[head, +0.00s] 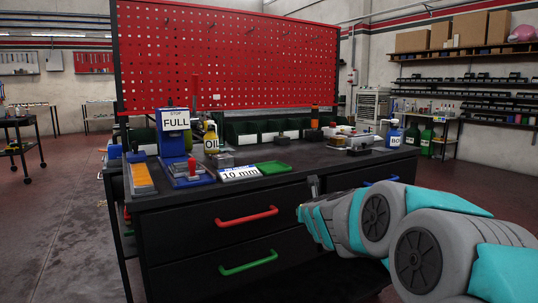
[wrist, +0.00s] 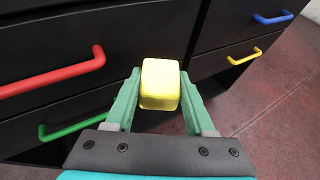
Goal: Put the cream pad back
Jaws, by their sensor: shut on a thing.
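My gripper (wrist: 160,76) is shut on a pale yellow block with rounded edges (wrist: 160,84), held between its two green fingers in the wrist view. It is the only thing there that could be the cream pad, though its colour looks more yellow than cream. In the head view my teal and grey arm (head: 345,220) reaches in from the right, in front of the bench drawers. The held block cannot be made out in that view. No other cream pad can be picked out on the bench top (head: 310,157).
The bench front has red (head: 246,216), green (head: 248,263), blue (wrist: 273,18) and yellow (wrist: 244,56) handles that stick out. On top are a blue FULL stand (head: 173,140), an OIL bottle (head: 211,140), a "10 mm" sign (head: 240,174) and a green tray (head: 273,167). A red pegboard (head: 225,60) rises behind.

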